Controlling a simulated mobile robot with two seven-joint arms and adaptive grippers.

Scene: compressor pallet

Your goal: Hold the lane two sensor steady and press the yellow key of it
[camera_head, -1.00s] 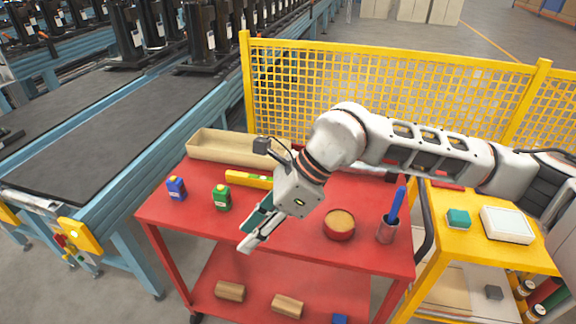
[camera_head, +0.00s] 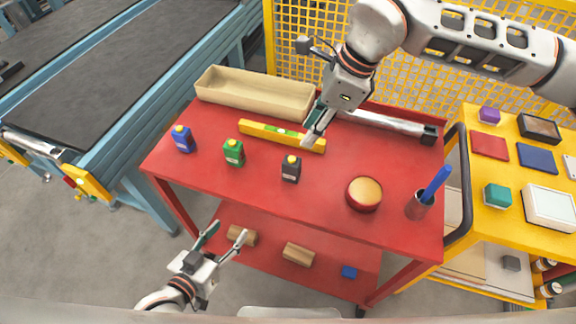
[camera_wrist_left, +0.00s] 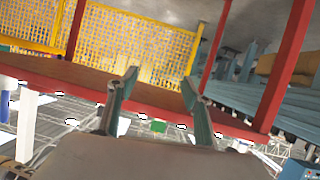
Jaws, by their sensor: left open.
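Three small bottle-shaped units with yellow tops stand upright on the red table (camera_head: 250,190): a blue one (camera_head: 183,140), a green one (camera_head: 234,153) and a dark one (camera_head: 291,170). Their labels are too small to read, so I cannot tell which is the lane two sensor. My left gripper (camera_head: 229,232) is open and empty, in front of and below the tabletop; its spread fingers also show in the left wrist view (camera_wrist_left: 159,79). My right gripper (camera_head: 312,132) points down near the yellow level, behind the dark unit and apart from it; its finger gap is unclear.
A beige tray (camera_head: 255,95), a yellow level (camera_head: 270,134) and a grey bar (camera_head: 385,122) lie at the back. A round tin (camera_head: 364,194) and a cup with a blue tool (camera_head: 419,206) stand at the right. Wooden blocks (camera_head: 298,254) lie on the lower shelf.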

